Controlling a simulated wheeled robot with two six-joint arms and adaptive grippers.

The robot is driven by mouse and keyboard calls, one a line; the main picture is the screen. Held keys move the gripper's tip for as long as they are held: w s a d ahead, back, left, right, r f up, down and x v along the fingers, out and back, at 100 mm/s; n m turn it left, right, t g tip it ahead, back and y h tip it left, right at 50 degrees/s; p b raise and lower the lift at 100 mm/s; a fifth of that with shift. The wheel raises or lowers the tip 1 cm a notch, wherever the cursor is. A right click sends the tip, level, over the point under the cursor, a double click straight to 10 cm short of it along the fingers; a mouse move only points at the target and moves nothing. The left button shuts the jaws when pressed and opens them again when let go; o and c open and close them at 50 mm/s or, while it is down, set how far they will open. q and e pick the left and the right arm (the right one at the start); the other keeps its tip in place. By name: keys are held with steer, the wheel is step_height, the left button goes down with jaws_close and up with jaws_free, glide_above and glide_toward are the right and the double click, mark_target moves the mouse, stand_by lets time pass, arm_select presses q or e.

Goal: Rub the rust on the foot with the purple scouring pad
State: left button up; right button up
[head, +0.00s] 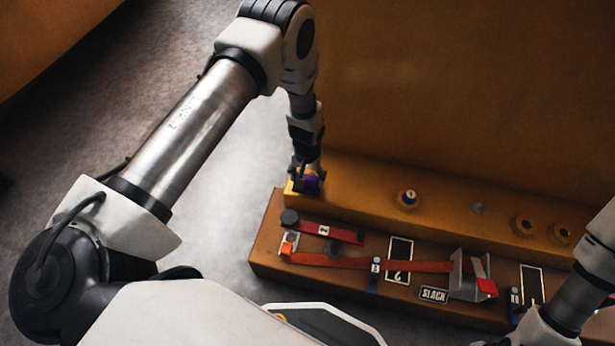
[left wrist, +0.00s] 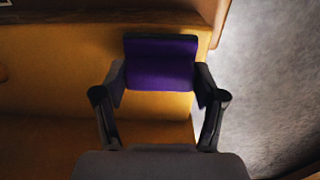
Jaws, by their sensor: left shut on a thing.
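My left gripper (head: 308,182) is shut on the purple scouring pad (left wrist: 160,62), which shows between its two fingers in the left wrist view. In the head view a small part of the purple pad (head: 311,181) shows at the fingertips. The pad is over the left end of the yellow foot (head: 350,190), a long ledge at the base of a large yellow casting. I cannot tell whether the pad touches it. No rust shows clearly; the pad and gripper may hide it. My right arm comes in at the lower right, but its gripper is out of view.
A brown bench (head: 264,262) in front of the foot carries a red bar (head: 332,232), an orange strap (head: 415,266), a metal bracket (head: 466,277) and a "SLACK" label (head: 433,295). A round knob (head: 407,199) stands on the foot. Grey floor (head: 225,225) is clear at left.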

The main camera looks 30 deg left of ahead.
mark_target(307, 177)
arm_select(q)
steer(key=shift+r+p, duration=1.95)
steer(key=shift+r, duration=0.7)
